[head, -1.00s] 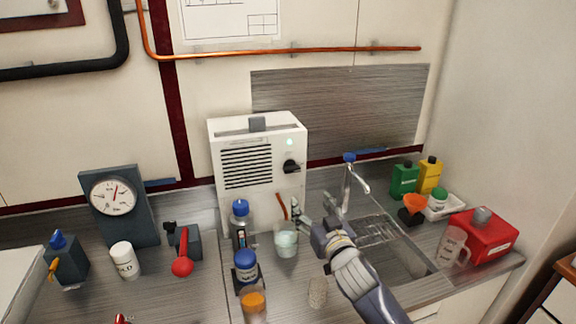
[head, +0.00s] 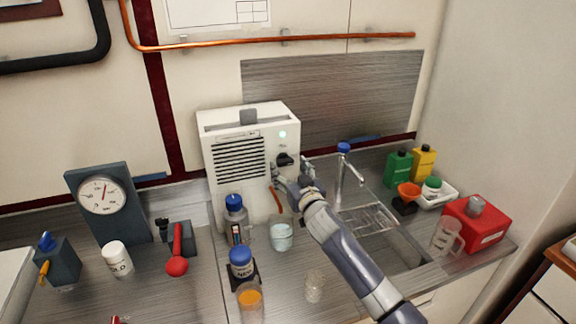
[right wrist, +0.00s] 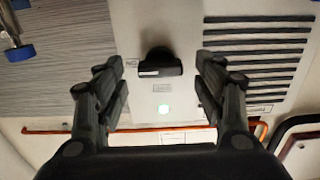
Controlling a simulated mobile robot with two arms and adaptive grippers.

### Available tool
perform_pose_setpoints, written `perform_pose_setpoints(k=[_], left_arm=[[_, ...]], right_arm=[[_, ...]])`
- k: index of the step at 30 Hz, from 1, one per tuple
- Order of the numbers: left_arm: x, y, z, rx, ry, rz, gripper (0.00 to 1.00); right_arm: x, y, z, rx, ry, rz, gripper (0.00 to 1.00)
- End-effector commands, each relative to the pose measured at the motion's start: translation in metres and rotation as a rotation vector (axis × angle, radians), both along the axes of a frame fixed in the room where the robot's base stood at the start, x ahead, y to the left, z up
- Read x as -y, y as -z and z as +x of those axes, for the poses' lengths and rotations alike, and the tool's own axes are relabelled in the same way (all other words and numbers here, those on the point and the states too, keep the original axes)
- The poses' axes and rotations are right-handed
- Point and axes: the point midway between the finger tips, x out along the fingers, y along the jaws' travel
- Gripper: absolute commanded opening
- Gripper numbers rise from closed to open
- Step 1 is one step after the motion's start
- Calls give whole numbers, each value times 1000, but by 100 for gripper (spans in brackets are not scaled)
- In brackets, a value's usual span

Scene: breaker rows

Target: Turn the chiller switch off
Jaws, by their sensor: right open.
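The chiller is a white box (head: 250,182) with a slatted vent, standing on the counter in the head view. Its black rotary switch (head: 285,159) is on the upper right of the front, below a small lit lamp (head: 282,134). My right gripper (head: 291,168) is open in front of the switch, one finger on each side, with visible gaps. It also shows in the right wrist view (right wrist: 161,78). My left gripper is out of view.
A bottle with a blue cap (head: 235,218) and a glass beaker (head: 281,236) stand close below the gripper. A sink tap (head: 345,170) is to its right. A red box (head: 477,224) and a gauge stand (head: 108,205) are farther off.

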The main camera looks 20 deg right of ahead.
Motion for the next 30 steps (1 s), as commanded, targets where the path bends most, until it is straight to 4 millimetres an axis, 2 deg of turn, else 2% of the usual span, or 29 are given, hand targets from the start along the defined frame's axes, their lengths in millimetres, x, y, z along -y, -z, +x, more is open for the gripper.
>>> perform_pose_setpoints(k=[2, 5, 16, 17, 22, 30], left_arm=[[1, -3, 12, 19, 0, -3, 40], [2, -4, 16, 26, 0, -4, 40], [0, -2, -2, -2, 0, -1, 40], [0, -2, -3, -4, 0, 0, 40], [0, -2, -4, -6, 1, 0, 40], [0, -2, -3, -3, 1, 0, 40]], right_arm=[[0, -1, 7, -1, 1, 0, 63], [-1, 0, 12, -1, 0, 0, 63], [-1, 0, 15, -1, -1, 0, 63], [-1, 0, 15, -1, -1, 0, 59], [-1, 0, 15, -1, 0, 0, 20], [-1, 0, 15, -1, 0, -9, 19]])
